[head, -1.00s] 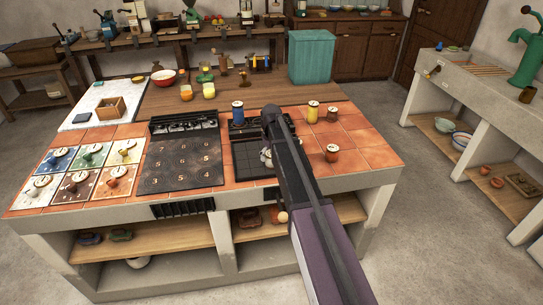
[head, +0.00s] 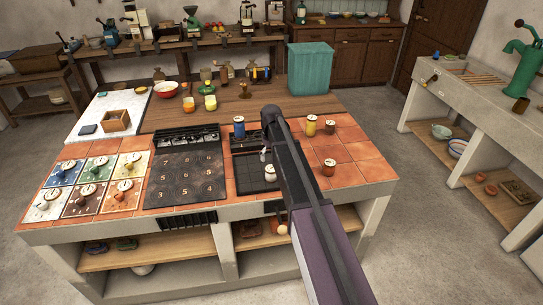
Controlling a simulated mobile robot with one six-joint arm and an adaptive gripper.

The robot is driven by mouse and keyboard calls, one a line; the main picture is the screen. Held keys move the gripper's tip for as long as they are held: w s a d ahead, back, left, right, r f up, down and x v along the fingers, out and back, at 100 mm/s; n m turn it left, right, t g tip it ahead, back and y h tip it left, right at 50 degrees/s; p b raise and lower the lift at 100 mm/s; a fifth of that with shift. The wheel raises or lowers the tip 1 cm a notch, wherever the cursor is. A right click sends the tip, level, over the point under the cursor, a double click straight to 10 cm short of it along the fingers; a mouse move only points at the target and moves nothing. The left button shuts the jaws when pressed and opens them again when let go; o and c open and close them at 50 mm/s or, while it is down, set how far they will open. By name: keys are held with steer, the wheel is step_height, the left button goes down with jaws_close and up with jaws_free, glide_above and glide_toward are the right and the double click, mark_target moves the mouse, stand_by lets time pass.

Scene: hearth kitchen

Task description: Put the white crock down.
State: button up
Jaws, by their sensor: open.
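The small white crock (head: 270,174) stands upright on the dark gridded panel (head: 246,176) set in the tiled worktop. My gripper (head: 264,153) is open and points down over the same panel, just above the crock in the head view. A small gap shows between the fingertips and the crock, and nothing shows between the fingers. My arm hides part of the panel's right side and the tiles behind it.
A blue crock (head: 239,126) stands at the panel's back left. A yellow crock (head: 311,126), a brown crock (head: 330,127) and a red-brown crock (head: 328,167) stand on tiles to the right. A numbered dark plate (head: 186,180) lies left. Front-right tiles (head: 365,172) are clear.

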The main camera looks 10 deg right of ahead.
mark_target(271, 169)
steer(key=shift+r+p, duration=1.35)
steer(key=shift+r, duration=0.3)
steer(key=s+m, duration=0.5)
steer(key=s, duration=2.4)
steer(key=shift+d, duration=0.15)
